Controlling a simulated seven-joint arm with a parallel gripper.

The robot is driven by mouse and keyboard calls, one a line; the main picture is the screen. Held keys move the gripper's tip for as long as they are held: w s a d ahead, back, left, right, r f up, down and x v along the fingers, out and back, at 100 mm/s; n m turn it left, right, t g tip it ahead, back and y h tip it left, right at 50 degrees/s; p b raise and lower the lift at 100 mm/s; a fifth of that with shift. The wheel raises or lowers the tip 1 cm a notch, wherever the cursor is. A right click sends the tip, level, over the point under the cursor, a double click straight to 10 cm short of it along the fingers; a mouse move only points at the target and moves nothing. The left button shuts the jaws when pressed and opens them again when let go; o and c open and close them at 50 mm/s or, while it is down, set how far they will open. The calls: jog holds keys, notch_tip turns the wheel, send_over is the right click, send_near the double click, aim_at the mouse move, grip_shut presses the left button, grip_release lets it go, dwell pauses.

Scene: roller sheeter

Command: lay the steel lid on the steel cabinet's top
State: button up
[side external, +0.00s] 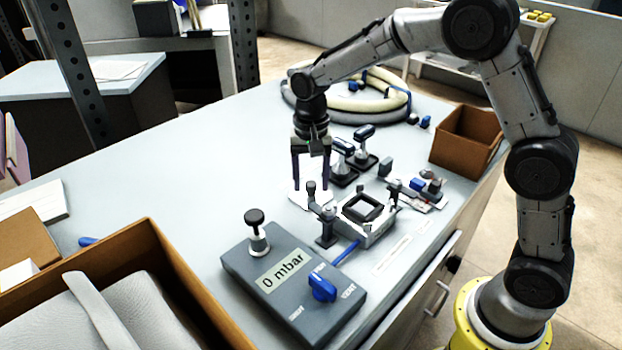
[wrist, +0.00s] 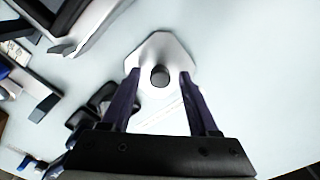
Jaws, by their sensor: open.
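The steel lid (wrist: 150,50) is a pale octagonal plate with a dark round knob (wrist: 160,76) in its middle. It lies flat on the bench. In the side view the lid (side external: 296,201) shows as a bright patch below the fingers. My gripper (wrist: 159,76) is open and points down, its two dark fingers on either side of the knob in the wrist view. It also shows in the side view (side external: 311,186). I cannot tell whether the fingers touch the knob. The steel cabinet (side external: 372,236) is a small box with a black-framed square top, right of my gripper.
Upright clamps (side external: 325,228) stand beside the cabinet. A grey control box (side external: 285,290) reading 0 mbar, with a blue knob, is in front. Black-based tools (side external: 343,172) stand behind the cabinet. A cardboard box (side external: 467,138) is at the right.

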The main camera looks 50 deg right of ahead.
aim_at(311, 183)
notch_tip(311, 183, up, 11)
jog(key=s+d+r+n+t, duration=0.1)
jog(key=s+r+n, duration=0.1)
jog(key=s+r, duration=0.35)
jog(key=s+d+f+n+t, duration=0.1)
jog(key=s+f+n+t, duration=0.1)
jog(key=s, duration=0.9)
jog(key=s+d+f+n+t, duration=0.2)
jog(key=s+n, duration=0.3)
jog(key=s, duration=0.6)
jog(key=shift+s+f+t, duration=0.15)
jog(key=shift+t, duration=0.15)
